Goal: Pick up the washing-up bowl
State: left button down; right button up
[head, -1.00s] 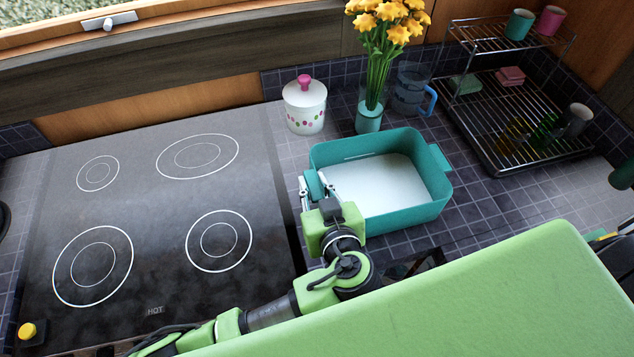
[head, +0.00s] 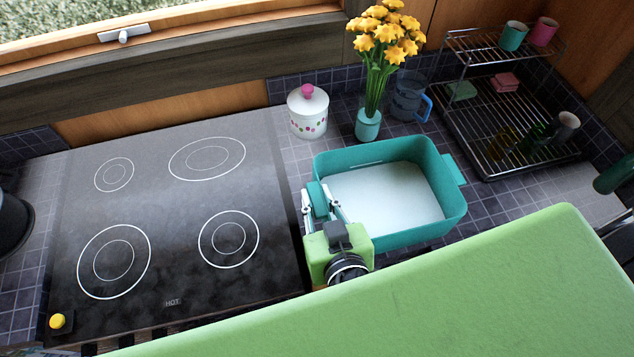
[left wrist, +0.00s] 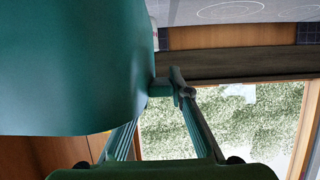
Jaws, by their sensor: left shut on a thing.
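The washing-up bowl (head: 425,222) is a teal rectangular tub at the tiled counter, right of the hob, with a pale white surface inside. It looks nearly level; I cannot tell for sure whether its base clears the tiles. My left gripper (head: 320,202) comes from the near side and is shut on the tab handle at the bowl's left end. In the left wrist view the bowl (left wrist: 70,60) fills the upper left, and its handle (left wrist: 161,87) sits between the fingertips. My right gripper is not in view.
The black hob (head: 150,215) lies left of the bowl. A lidded white canister (head: 308,118), a teal vase (head: 367,126) of yellow flowers and a blue jug (head: 408,95) stand behind it. A wire dish rack (head: 500,120) with mugs stands at the back right.

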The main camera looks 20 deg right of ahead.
pick_arm(q)
jog(key=v, duration=0.1)
jog(key=p+v, duration=0.1)
jog(key=v, duration=0.3)
jog(key=shift+w+a+r+p, duration=0.2)
jog(key=shift+a+p, duration=0.1)
jog(key=shift+a, duration=0.1)
jog(key=shift+a+v, duration=0.25)
jog(key=shift+v, duration=0.95)
jog(key=shift+a+f+p, duration=0.1)
jog(key=shift+p, duration=0.2)
